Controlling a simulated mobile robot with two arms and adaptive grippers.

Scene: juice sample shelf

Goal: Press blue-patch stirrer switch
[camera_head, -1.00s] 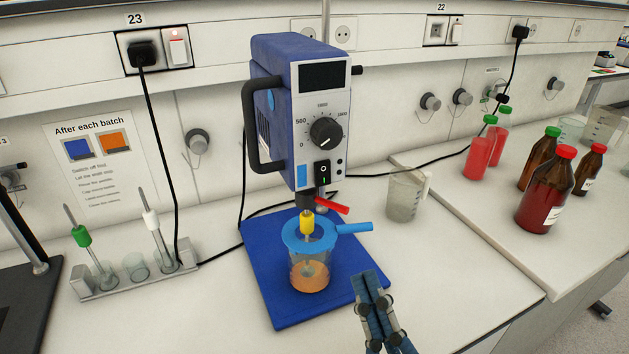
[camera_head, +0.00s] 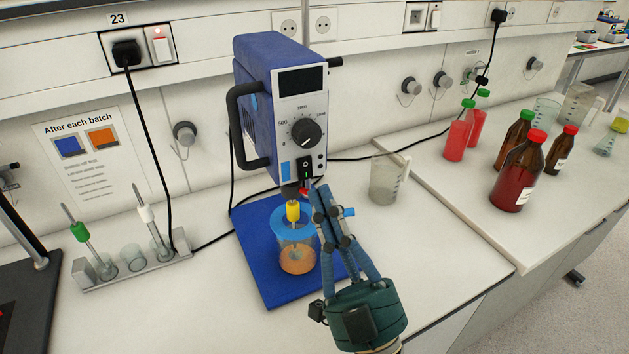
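The blue stirrer (camera_head: 255,105) stands over the blue base (camera_head: 263,285), with a dark display and a dial (camera_head: 306,132) on its front. The fingers partly hide the red clamp lever and the blue lid's handle. My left gripper is not in view.
A beaker of orange liquid (camera_head: 297,260) with a blue lid (camera_head: 283,222) sits under the stirrer. An empty beaker (camera_head: 386,180) is to the right. A rack (camera_head: 102,280) with stirring rods stands left. Wall switch 23 (camera_head: 161,46) glows red. Bottles fill the right bench.

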